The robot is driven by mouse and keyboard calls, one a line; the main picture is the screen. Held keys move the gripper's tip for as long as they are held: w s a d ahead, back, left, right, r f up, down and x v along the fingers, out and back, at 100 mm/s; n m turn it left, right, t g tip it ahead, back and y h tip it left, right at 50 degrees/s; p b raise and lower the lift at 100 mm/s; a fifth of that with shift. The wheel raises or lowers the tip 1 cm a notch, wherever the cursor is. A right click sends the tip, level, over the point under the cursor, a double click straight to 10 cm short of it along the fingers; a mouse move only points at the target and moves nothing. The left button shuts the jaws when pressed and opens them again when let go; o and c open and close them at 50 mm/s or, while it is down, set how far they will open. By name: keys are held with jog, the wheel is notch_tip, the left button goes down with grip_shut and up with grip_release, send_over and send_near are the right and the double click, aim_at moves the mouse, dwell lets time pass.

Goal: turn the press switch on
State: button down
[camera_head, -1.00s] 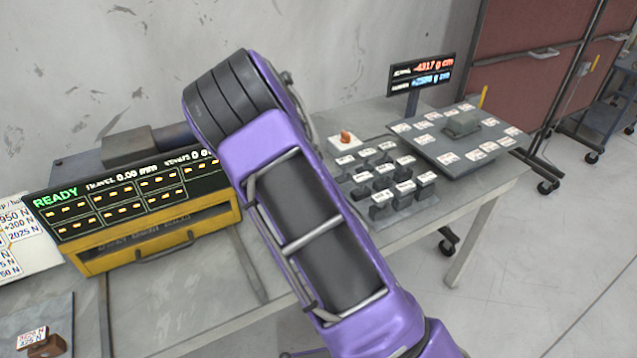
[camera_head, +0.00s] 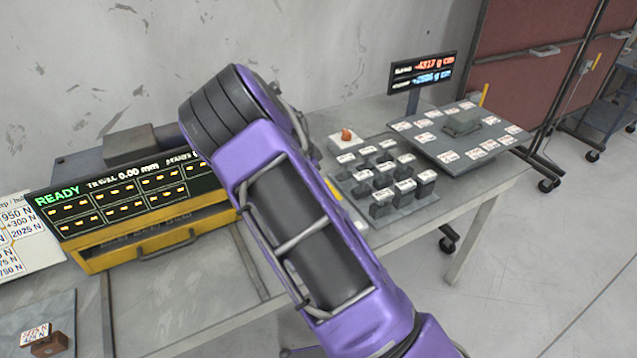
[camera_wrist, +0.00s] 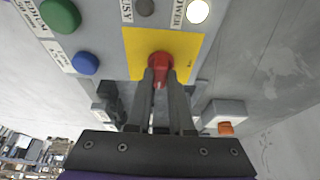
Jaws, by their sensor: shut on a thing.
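In the wrist view, a red knob (camera_wrist: 160,64) stands on a yellow plate (camera_wrist: 190,48) on a grey panel. It looks like the press switch, but no label that I can read names it so. My gripper (camera_wrist: 161,82) has its two dark fingers close together at the knob, shut on it. The fingers hide part of the knob, so its exact turn angle is hard to tell. In the head view my purple arm hides the gripper and the knob.
A green button (camera_wrist: 60,15), a blue button (camera_wrist: 85,63), a dark BUSY lamp (camera_wrist: 145,7) and a lit white POWER lamp (camera_wrist: 197,11) are near the plate. The display (camera_head: 120,197) reads READY and 0.00 mm. Small blocks (camera_head: 383,180) stand right of my arm.

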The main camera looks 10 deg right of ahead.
jog(key=c, duration=0.8)
grip_release()
jog(key=shift+r, duration=0.1)
jog(key=v, duration=1.7)
jog(key=shift+p, duration=0.45)
jog(key=shift+r, duration=0.15)
